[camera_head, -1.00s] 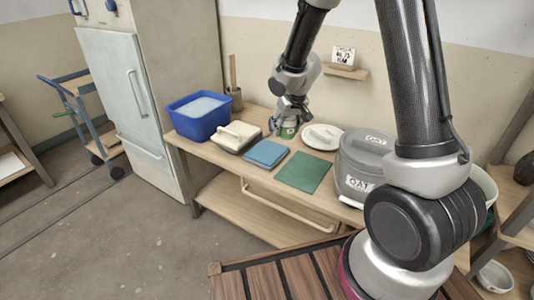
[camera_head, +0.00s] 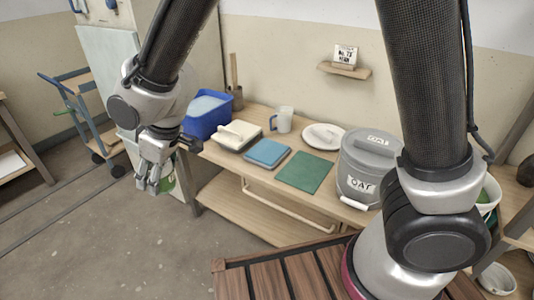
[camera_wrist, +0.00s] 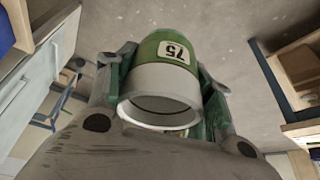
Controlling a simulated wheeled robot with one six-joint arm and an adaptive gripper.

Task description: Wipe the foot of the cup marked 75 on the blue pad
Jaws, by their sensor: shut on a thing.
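The green cup marked 75 (camera_wrist: 172,62) is held in my gripper (camera_wrist: 165,92). In the wrist view its pale, hollow-looking end faces the camera and the label reads upside down. In the head view my gripper (camera_head: 155,183) is at the left, in front of the table over open floor. Only a bit of the green cup (camera_head: 168,185) shows between the fingers there. The blue pad (camera_head: 267,153) lies flat on the table, right of my gripper and apart from it, with nothing on it.
Left of the pad are a cream block on a tray (camera_head: 238,136) and a blue water tub (camera_head: 205,120). A green mat (camera_head: 305,171) lies to its right. Behind stand a pale mug with a blue handle (camera_head: 283,119) and a white plate (camera_head: 323,137). A grey bucket (camera_head: 362,165) stands at right.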

